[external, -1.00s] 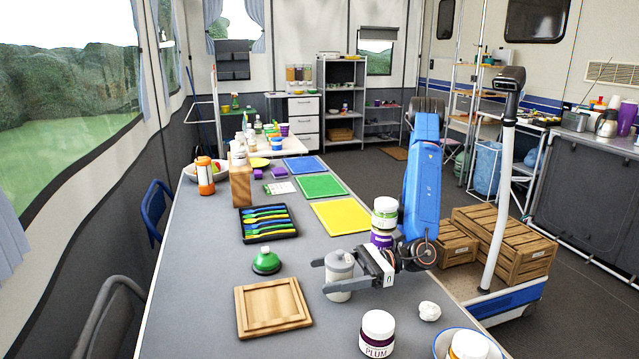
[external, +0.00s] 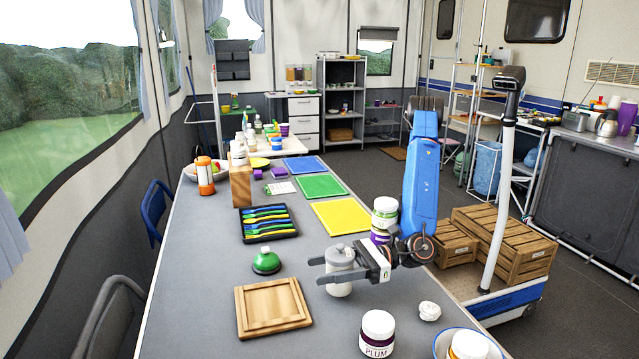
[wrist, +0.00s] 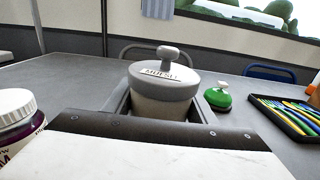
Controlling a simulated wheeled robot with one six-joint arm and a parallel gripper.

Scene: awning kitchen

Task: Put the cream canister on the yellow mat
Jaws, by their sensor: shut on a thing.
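The cream canister (external: 340,273), pale greyish with a knobbed lid, is upright between the fingers of my gripper (external: 338,270). My gripper is shut on its body. In the wrist view the canister (wrist: 163,98) shows a dark-lettered label, and its lower part is hidden behind the gripper. It appears a little above the grey table. The yellow mat (external: 342,217) lies flat and bare on the table, beyond the canister and towards the back.
Two stacked jars (external: 385,212) stand at the mat's right corner, near my arm. A green-topped object (external: 266,261), a cutlery tray (external: 268,223) and a wooden board (external: 272,308) lie left. A plum jar (external: 377,333) and crumpled white item (external: 429,311) are in front.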

